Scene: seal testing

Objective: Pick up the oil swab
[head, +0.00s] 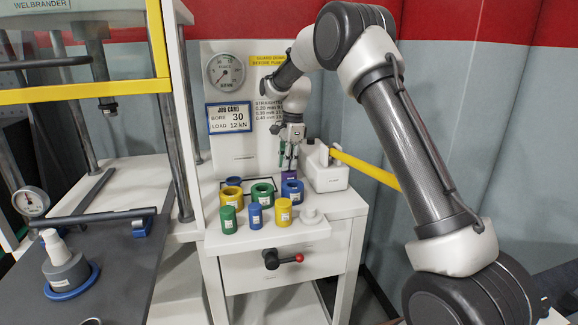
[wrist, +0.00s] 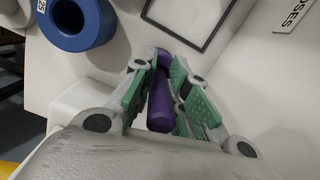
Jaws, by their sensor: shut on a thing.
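My gripper (head: 288,158) points down over the back of the white bench, above the blue ring. In the wrist view its green-padded fingers (wrist: 165,85) are shut on a purple rod (wrist: 161,112), which I take to be the oil swab. The rod lies lengthwise between the pads, its near end towards the palm. In the head view a bit of purple (head: 290,175) shows just under the fingertips. I cannot tell whether its lower end touches anything.
A gauge panel (head: 240,135) rises behind.

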